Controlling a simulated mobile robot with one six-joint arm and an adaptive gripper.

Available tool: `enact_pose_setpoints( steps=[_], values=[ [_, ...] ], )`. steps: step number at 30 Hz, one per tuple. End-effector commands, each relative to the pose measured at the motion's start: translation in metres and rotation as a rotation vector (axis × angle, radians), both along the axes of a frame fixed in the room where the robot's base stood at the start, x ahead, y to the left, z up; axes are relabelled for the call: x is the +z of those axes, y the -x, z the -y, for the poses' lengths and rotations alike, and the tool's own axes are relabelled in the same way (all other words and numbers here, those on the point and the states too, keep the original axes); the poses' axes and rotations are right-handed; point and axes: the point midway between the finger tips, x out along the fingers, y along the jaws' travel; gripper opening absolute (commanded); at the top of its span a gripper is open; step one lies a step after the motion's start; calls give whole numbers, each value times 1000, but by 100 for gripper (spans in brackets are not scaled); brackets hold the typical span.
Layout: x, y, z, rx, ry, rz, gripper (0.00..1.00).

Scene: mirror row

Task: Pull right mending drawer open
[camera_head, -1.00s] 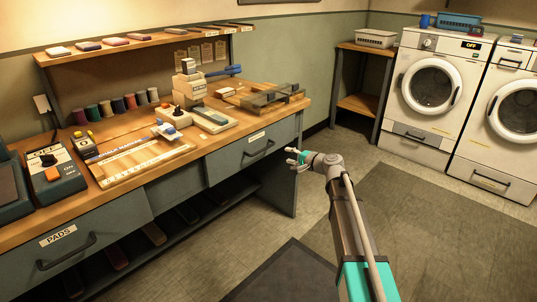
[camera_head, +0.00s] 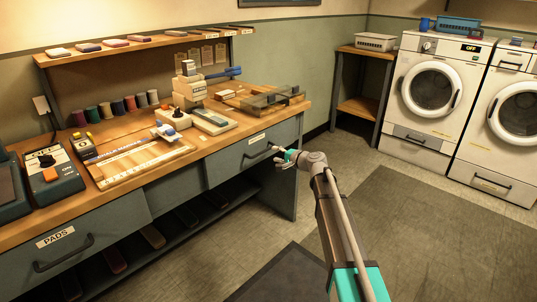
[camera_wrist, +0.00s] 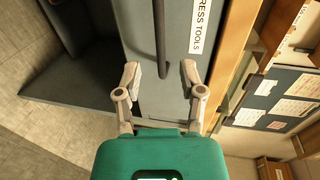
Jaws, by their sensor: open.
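The right drawer (camera_head: 228,166) is a grey-blue front under the wooden bench top, with a white label and a dark bar handle (camera_head: 256,153). It looks shut, flush with the bench. In the wrist view the label reads "PRESS TOOLS" in part, and the handle (camera_wrist: 160,40) runs up between the lines of the fingers. My gripper (camera_head: 280,157) is at the right end of the handle in the head view. In the wrist view my gripper (camera_wrist: 160,83) is open, its fingers on either side of the handle's near end. I cannot tell whether they touch the drawer.
The wooden bench top (camera_head: 108,187) holds a ruler board, presses and thread spools. A PADS drawer (camera_head: 70,240) is at the left. A lower shelf lies beneath. Washing machines (camera_head: 432,95) stand at the back right. The floor to the right is clear.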

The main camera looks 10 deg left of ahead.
Motion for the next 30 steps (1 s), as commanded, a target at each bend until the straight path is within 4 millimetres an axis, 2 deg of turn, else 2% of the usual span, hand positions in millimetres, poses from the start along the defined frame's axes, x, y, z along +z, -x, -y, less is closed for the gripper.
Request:
enact_pose_setpoints(
  steps=[6, 13, 28, 29, 30],
  values=[
    [-9, -23, -27, 1, 0, 1, 51],
    [-13, -38, -47, 0, 0, 0, 51],
    [-14, -43, -54, -1, 0, 0, 51],
    [-14, -43, -54, -1, 0, 0, 49],
    [-14, -43, -54, -1, 0, 0, 42]
  ],
)
